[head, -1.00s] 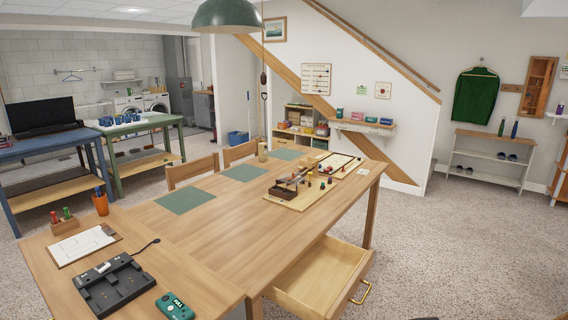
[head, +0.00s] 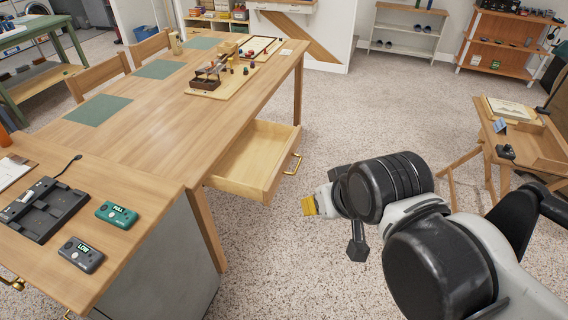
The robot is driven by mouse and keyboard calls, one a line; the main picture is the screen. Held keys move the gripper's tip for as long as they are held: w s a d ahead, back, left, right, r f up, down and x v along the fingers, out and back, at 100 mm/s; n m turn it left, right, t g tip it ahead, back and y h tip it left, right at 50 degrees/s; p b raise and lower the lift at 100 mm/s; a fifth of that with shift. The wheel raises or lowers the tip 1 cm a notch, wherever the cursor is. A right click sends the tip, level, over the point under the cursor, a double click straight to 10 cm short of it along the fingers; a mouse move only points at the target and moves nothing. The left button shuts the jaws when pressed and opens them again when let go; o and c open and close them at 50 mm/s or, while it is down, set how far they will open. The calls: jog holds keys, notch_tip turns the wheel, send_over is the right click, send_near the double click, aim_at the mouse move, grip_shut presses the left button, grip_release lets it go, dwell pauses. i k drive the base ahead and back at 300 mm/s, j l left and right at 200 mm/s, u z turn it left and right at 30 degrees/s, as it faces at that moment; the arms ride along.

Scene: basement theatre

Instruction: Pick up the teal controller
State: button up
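The teal controller (head: 117,214), marked "FULL", lies flat on the near wooden table in the head view, close to its right edge. A dark grey controller (head: 81,254), marked "LOW", lies below it, nearer the front edge. A black charging dock (head: 44,208) with a cable sits left of the teal controller. My gripper (head: 312,206) is at the end of my arm, right of the table and apart from the controllers. Its yellow tip points left; whether its fingers are open or shut does not show.
A small wooden desk (head: 525,140) stands at right. Carpeted floor (head: 370,100) is clear between.

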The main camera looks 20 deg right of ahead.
aim_at(124, 218)
jog(key=k+u, duration=0.1)
jog(key=u, duration=1.2)
